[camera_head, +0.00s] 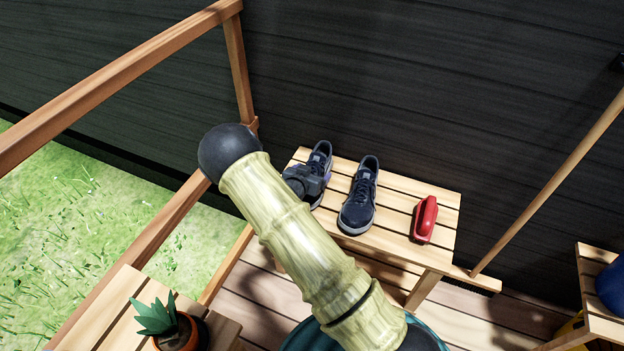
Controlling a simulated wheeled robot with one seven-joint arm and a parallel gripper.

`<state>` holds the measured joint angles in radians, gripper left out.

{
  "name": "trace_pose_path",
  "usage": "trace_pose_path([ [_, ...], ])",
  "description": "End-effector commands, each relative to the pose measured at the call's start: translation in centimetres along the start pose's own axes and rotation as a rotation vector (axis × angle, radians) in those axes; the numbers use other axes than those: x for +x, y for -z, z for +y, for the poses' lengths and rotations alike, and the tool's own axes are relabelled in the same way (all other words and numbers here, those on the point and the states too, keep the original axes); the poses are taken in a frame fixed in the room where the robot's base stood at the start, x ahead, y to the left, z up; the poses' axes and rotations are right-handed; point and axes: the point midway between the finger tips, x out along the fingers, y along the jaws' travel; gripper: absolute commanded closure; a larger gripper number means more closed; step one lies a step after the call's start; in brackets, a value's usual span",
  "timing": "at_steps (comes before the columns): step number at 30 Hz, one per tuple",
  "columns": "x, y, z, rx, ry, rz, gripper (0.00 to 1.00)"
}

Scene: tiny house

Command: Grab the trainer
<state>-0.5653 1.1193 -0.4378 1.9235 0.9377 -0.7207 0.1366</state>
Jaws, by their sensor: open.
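A pair of dark navy trainers with pale soles stands on a slatted wooden bench. The right trainer (359,197) is in full view, upright and clear of my arm. The left trainer (321,158) is partly covered by a dark shape that appears to be my gripper (309,181), at the bench's left side. My gripper is open and over or against the front part of the left trainer; I cannot tell whether they touch. My pale ribbed arm hides part of the gripper and the bench's left front.
A red brush-like object (426,220) lies on the bench (395,240) to the right. A potted plant (157,318) stands on a wooden surface at lower left. Wooden railing (110,75) runs along the left, a dark wall behind. A wooden pole (550,185) leans at right.

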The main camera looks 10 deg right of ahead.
Motion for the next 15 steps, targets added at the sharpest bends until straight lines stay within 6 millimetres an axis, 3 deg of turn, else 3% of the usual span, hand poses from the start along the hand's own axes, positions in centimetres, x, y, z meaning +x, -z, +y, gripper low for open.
trace_pose_path([
  [2,-0.02,-0.01,-0.01,0.0,0.0,0.0,0.17],
  [10,-0.06,-0.04,-0.06,-0.001,0.001,0.0,0.7],
  [15,-0.07,0.03,-0.08,0.0,0.001,0.001,0.74],
])
